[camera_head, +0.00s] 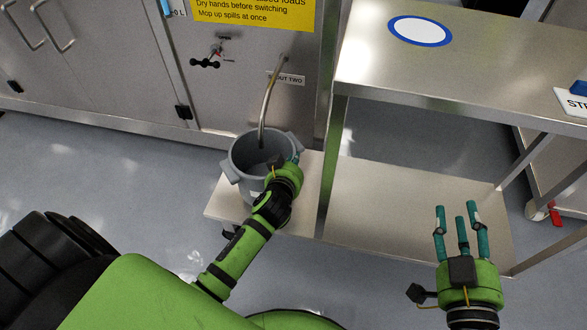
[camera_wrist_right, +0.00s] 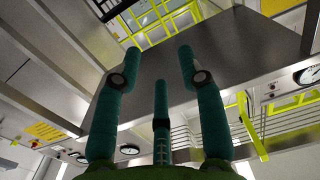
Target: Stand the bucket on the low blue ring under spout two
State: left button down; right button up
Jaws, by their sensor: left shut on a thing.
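A grey bucket (camera_head: 248,160) stands upright on a low pale platform (camera_head: 222,203) against the cabinet. The curved metal spout (camera_head: 266,105) beside the "SPOUT TWO" label (camera_head: 286,79) comes down over the bucket's open top. My left gripper (camera_head: 290,165) is shut on the bucket at its right rim. The fingers are partly hidden. No low blue ring shows on the platform; the bucket and my arm cover much of it. My right gripper (camera_head: 456,215) is open and empty, in front of the steel table. Its spread fingers also show in the right wrist view (camera_wrist_right: 160,75).
The steel table (camera_head: 480,75) stands to the right, with a blue-rimmed white ring mark (camera_head: 420,31) on its top and a lower shelf (camera_head: 400,210). Floor is clear at left.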

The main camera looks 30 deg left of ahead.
pick_arm(q)
notch_tip(320, 180, down, 3)
jog(key=shift+f+b, duration=0.1)
jog(key=shift+b, duration=0.7)
pick_arm(e)
jog(key=s+a+r+n+t+y, duration=0.1)
jog(key=r+t, duration=0.4)
jog(key=r, duration=0.5)
jog(key=s+a+y, duration=0.1)
jog(key=s+y, duration=0.1)
jog(key=shift+a+n+y, duration=0.15)
jog(key=shift+n+y, duration=0.15)
pick_arm(q)
jog(key=shift+f, duration=0.1)
pick_arm(e)
jog(key=shift+s+r+y, duration=0.25)
jog(key=shift+y, duration=0.05)
pick_arm(q)
jog(key=c, duration=1.4)
grip_release()
jog(key=shift+f, duration=0.1)
jog(key=shift+c, duration=0.2)
pick_arm(e)
jog(key=shift+s+r+t, duration=0.1)
jog(key=shift+r+t, duration=0.05)
jog(key=shift+t, duration=0.15)
